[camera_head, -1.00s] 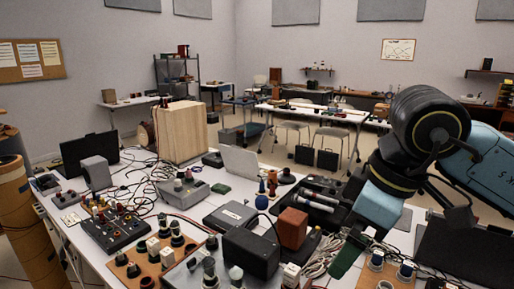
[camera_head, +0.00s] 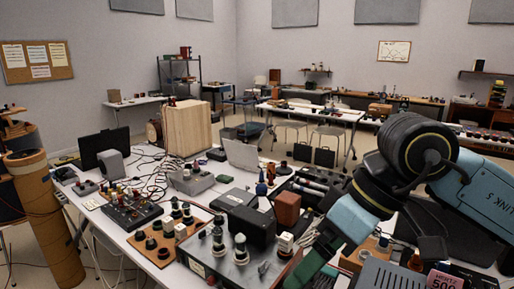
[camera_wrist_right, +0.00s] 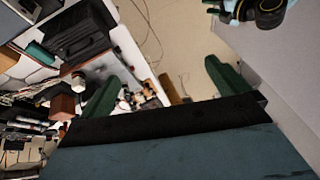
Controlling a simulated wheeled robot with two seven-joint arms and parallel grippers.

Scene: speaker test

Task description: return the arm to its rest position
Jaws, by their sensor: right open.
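My right arm comes in from the right in the head view, with a black wrist joint and a light-blue link. My right gripper (camera_head: 308,268) has green fingers and hangs low over the near part of the cluttered table (camera_head: 165,275). In the right wrist view the two green fingers of the gripper (camera_wrist_right: 165,88) are wide apart with nothing held between them. Floor and part of the cluttered table show behind them. My left gripper is in neither view.
Near the gripper are a red-brown box (camera_head: 287,209), a black box (camera_head: 247,226) and a grey metal box (camera_head: 212,268) with dark knobs. A cardboard tube (camera_head: 50,215) stands at the left.

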